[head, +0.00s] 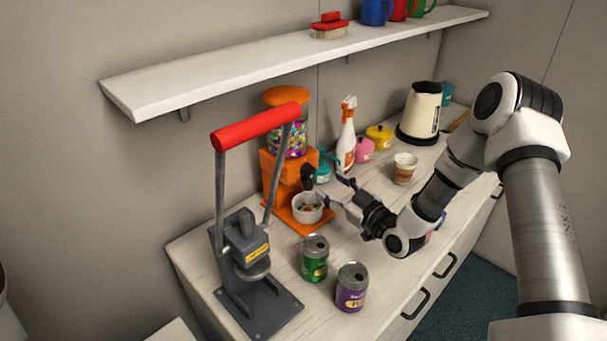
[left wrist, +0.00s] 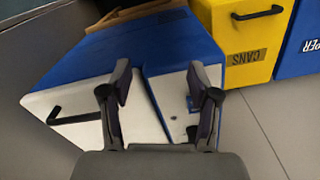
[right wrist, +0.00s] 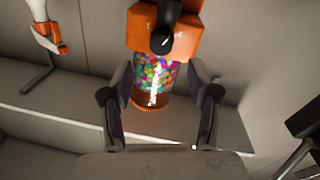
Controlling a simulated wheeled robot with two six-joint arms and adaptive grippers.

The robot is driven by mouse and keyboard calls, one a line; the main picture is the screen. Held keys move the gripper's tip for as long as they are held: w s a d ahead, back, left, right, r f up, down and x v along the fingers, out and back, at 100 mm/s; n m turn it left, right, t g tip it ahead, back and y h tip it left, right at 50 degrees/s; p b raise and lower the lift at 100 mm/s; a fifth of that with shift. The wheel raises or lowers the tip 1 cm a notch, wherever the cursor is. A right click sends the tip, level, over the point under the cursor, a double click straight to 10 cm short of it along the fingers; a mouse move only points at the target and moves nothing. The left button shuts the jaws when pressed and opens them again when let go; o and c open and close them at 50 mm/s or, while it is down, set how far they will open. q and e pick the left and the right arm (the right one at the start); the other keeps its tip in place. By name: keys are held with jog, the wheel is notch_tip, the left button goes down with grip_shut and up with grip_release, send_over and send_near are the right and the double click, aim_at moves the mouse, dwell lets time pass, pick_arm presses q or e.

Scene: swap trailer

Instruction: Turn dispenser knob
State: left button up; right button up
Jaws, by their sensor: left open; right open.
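The orange dispenser (head: 280,165) stands on the counter, with a clear globe of colourful candies (head: 292,142). Its black knob (head: 308,172) sticks out at the front. A white bowl (head: 307,209) with some candies sits at its base. My right gripper (head: 334,189) is open and empty, in front of the dispenser and apart from the knob. In the right wrist view the dispenser appears upside down, and the knob (right wrist: 162,39) lies just beyond the open fingers (right wrist: 162,76). My left gripper (left wrist: 160,84) is open and empty, outside the head view.
A grey press with a red handle (head: 256,127) stands left of the dispenser. Two cans (head: 315,262) stand in front. A spray bottle (head: 346,140), a paper cup (head: 404,168) and a kettle (head: 421,112) are right. A shelf (head: 240,64) runs above. Bins (left wrist: 243,45) show by my left gripper.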

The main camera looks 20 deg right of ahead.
aim_at(312, 173)
jog(key=p+x, duration=0.1)
jog(key=x, duration=0.5)
jog(key=shift+w+a, duration=0.25)
jog(key=shift+w, duration=0.05)
jog(key=shift+d, duration=0.15)
grip_shut()
jog(key=shift+m+b, duration=0.7)
jog(key=shift+m, duration=0.5)
jog(key=shift+r+m+b, duration=0.1)
jog(key=shift+m+b, duration=0.7)
jog(key=shift+m, duration=0.9)
grip_release()
jog(key=shift+g, duration=0.3)
